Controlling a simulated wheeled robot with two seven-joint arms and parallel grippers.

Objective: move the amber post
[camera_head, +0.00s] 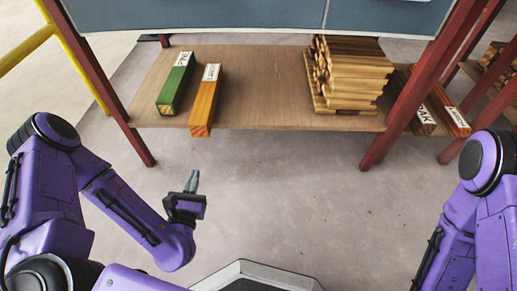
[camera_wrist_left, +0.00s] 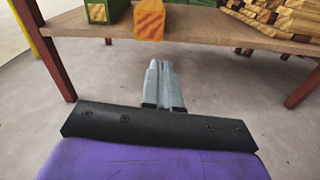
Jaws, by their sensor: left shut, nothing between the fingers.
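The amber post (camera_head: 205,101) is an orange square-ended bar with a white label on its far end. It lies on the wooden shelf (camera_head: 261,97), its near end at the front edge. In the left wrist view the amber post (camera_wrist_left: 149,20) shows its striped end face, above and beyond my fingers. My left gripper (camera_head: 193,178) is shut and empty, in front of the shelf and below the post's near end, apart from it. The same left gripper (camera_wrist_left: 160,70) points toward the shelf in the left wrist view. My right gripper is not in view.
A green post (camera_head: 176,84) lies just left of the amber one. A stack of wooden boards (camera_head: 346,75) stands on the shelf's right side, with brown labelled posts (camera_head: 423,119) beyond it. Red uprights (camera_head: 422,86) frame the shelf. Shelf space between amber post and stack is clear.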

